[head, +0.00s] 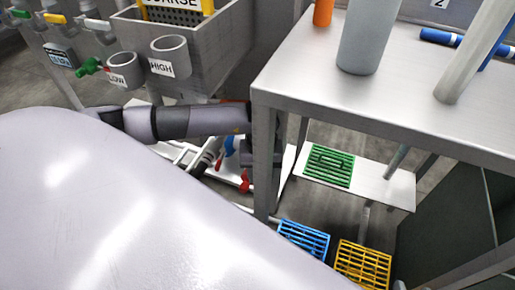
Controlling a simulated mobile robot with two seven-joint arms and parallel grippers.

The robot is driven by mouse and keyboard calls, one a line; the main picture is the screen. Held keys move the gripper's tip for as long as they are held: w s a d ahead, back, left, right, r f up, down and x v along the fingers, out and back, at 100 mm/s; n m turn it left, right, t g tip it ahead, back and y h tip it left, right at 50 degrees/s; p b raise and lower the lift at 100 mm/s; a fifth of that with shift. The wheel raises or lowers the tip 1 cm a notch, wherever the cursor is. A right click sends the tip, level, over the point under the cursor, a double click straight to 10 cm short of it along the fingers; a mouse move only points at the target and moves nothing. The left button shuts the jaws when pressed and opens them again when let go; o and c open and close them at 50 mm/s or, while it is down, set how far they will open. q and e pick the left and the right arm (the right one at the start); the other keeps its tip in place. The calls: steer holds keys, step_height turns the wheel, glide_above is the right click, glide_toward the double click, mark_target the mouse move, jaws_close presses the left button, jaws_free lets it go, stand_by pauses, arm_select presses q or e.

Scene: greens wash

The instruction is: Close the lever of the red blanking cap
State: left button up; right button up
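A small red part (246,181) shows low down beside the steel table's leg, near white pipework. It may be the red blanking cap, but it is too small to tell, and its lever position is unclear. A second small red piece (219,161) lies just left of it, beside a blue handle (229,145). My grey arm comes in from the left above these parts and passes behind the table leg. No gripper fingers show on it. My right gripper is not in view.
A steel table (400,107) with a grey cylinder (368,35) fills the upper right. Its leg (264,165) stands beside the red parts. My pale body hides the lower left.

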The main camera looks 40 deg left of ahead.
arm_select(q)
step_height(320, 180, down, 6)
steer(key=shift+f+b, duration=0.1)
steer(key=shift+b, duration=0.95)
steer(key=shift+f, duration=0.4)
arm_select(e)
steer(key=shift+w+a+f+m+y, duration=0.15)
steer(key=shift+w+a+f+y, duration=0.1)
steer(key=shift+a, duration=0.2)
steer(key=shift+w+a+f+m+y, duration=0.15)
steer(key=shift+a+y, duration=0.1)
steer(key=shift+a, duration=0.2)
arm_select(q)
steer(key=shift+c, duration=0.3)
jaws_close()
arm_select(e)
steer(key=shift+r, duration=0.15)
